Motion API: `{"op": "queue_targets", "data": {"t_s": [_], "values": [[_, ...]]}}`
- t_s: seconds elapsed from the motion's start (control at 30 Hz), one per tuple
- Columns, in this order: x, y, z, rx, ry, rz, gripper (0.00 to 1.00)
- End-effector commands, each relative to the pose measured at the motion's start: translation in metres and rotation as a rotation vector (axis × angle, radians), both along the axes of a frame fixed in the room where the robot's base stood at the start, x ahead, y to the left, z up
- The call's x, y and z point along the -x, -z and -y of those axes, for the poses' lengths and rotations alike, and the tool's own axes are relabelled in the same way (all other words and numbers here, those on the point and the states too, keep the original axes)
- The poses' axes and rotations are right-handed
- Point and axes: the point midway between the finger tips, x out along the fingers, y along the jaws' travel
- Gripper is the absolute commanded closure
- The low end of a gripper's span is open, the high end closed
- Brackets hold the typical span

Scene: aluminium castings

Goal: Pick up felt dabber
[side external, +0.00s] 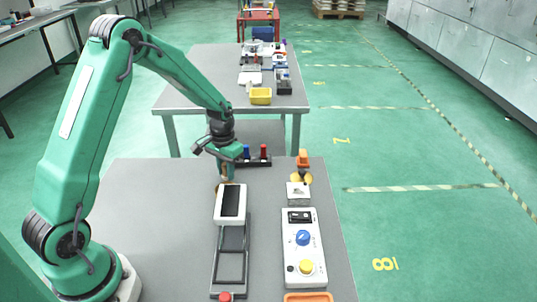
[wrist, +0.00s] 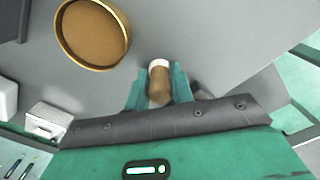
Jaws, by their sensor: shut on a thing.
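The felt dabber (wrist: 159,82) is a short brown cylinder with a white end, seen in the wrist view. My gripper (wrist: 158,88) has its two green fingers on either side of it and is shut on it. In the side external view my gripper (side external: 227,170) points down over the grey table, just behind a white box with a dark top. The dabber is small and hard to make out there, and its lower end is partly hidden. I cannot tell whether it touches the table.
A round brown dish with a gold rim (wrist: 92,35) lies close to the gripper. The white box (side external: 230,204) stands in front, with a white control panel (side external: 303,250) to its right. A dark rack with blue and red pieces (side external: 256,161) is behind. The table's left part is clear.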

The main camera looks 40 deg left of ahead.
Motion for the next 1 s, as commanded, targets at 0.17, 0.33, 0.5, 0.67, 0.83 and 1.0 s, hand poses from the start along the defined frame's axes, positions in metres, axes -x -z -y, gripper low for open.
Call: {"op": "queue_targets", "data": {"t_s": [0.17, 0.33, 0.5, 0.67, 0.83, 1.0], "values": [[0.0, -0.009, 0.0, 0.0, 0.0, 0.002, 1.0], [-0.001, -0.029, 0.0, -0.001, 0.0, 0.004, 1.0], [0.004, -0.05, 0.016, 0.0, 0.005, 0.002, 1.0], [0.012, -0.067, 0.043, 0.0, 0.005, 0.003, 1.0], [0.021, -0.084, 0.071, 0.0, 0.005, 0.003, 1.0], [0.028, -0.098, 0.093, 0.0, 0.003, 0.001, 1.0]]}}
